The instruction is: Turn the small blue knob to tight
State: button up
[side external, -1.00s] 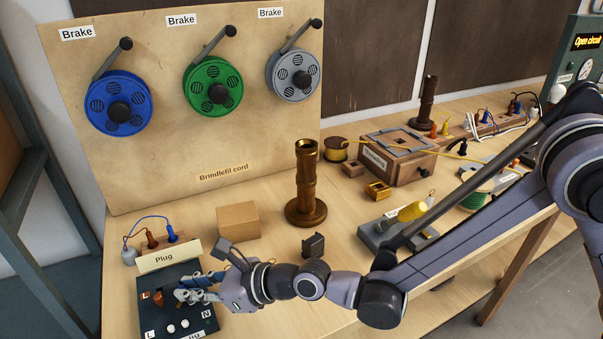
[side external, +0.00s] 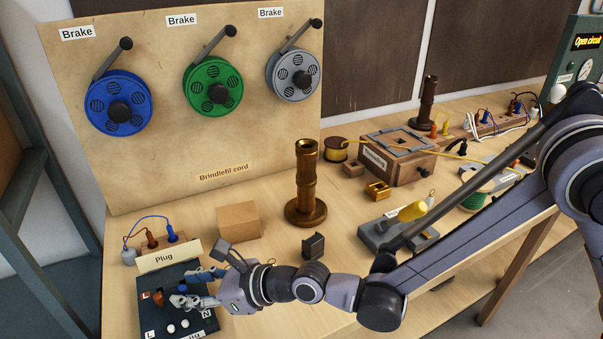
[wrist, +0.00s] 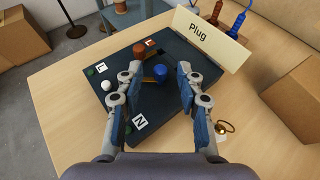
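The small blue knob (wrist: 160,72) stands on the dark plug board (wrist: 150,125) in the wrist view, between and slightly beyond my fingertips. My gripper (wrist: 161,70) is open, with one finger on each side of the knob and visible gaps to both. In the side view my gripper (side external: 190,287) is low over the plug board (side external: 155,325), pointing left. There the blue knob cannot be told apart from the fingers.
An orange knob (wrist: 139,48) and a white knob (wrist: 106,85) stand on the board close by. The "Plug" sign (wrist: 207,37) stands behind it. A cardboard box (side external: 238,222) and a brass column (side external: 306,185) are farther back.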

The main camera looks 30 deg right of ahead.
jog(key=shift+d, duration=0.1)
jog(key=v, duration=1.2)
jog(key=shift+r, duration=0.15)
jog(key=shift+r, duration=2.5)
jog(key=w+f+n+g, duration=0.1)
jog(key=w+n+g, duration=0.1)
jog(key=w, duration=0.1)
jog(key=w+a+f+n+g, duration=0.1)
jog(key=w+n+g, duration=0.1)
jog(key=w+g, duration=0.1)
jog(key=w+n+g+y, duration=0.1)
jog(key=w+n+g, duration=0.1)
jog(key=w+g, duration=0.1)
jog(key=shift+w+a+f, duration=0.15)
jog(key=shift+a+f, duration=0.1)
jog(key=shift+f, duration=0.15)
notch_tip(320, 180, up, 3)
jog(key=w+d+n+g+y, duration=0.2)
jog(key=d+n+g, duration=0.1)
jog(key=n+g, duration=0.1)
jog(key=shift+t, duration=0.3)
jog(key=a+f, duration=0.3)
jog(key=s+a+f, duration=0.1)
jog(key=a+f, duration=0.2)
jog(key=a, duration=0.1)
jog(key=s+a+f, duration=0.1)
jog(key=a+f, duration=0.2)
jog(key=f, duration=0.1)
jog(key=shift+s+a, duration=0.25)
